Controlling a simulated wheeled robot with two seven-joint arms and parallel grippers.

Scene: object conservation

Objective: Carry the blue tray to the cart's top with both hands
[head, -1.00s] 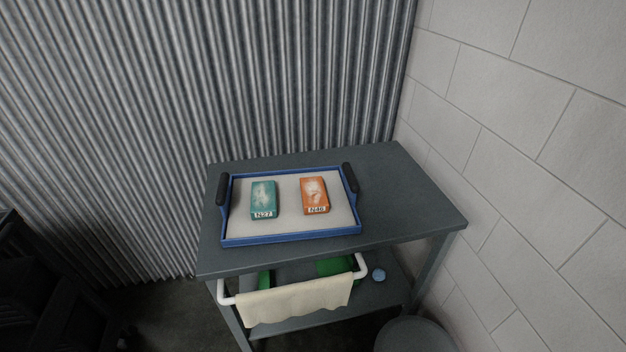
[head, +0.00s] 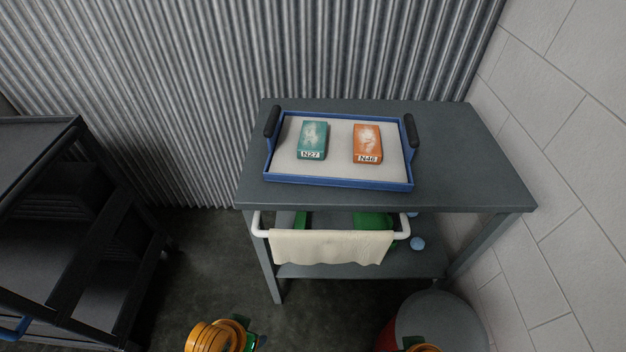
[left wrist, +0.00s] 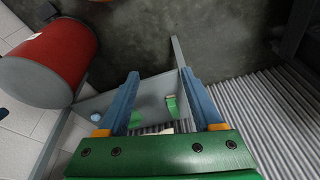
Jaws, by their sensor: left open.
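The blue tray (head: 340,184) with a pale inside and black end handles rests level on a grey table (head: 460,160). A teal block marked N27 (head: 312,138) and an orange block marked N46 (head: 367,142) lie in it, apart from each other. The dark cart (head: 40,150) stands at the left, partly cut off by the frame. My left gripper (left wrist: 160,75) is open and empty, its blue fingers spread before the table's lower part. In the head view only orange and green parts of my arms show at the bottom edge, well short of the tray.
A beige cloth (head: 330,246) hangs on a white rail at the table's front. Green items and a blue ball (head: 417,243) are on its lower shelf. A red drum with a grey top (head: 440,322) stands at the front right. Floor is clear between cart and table.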

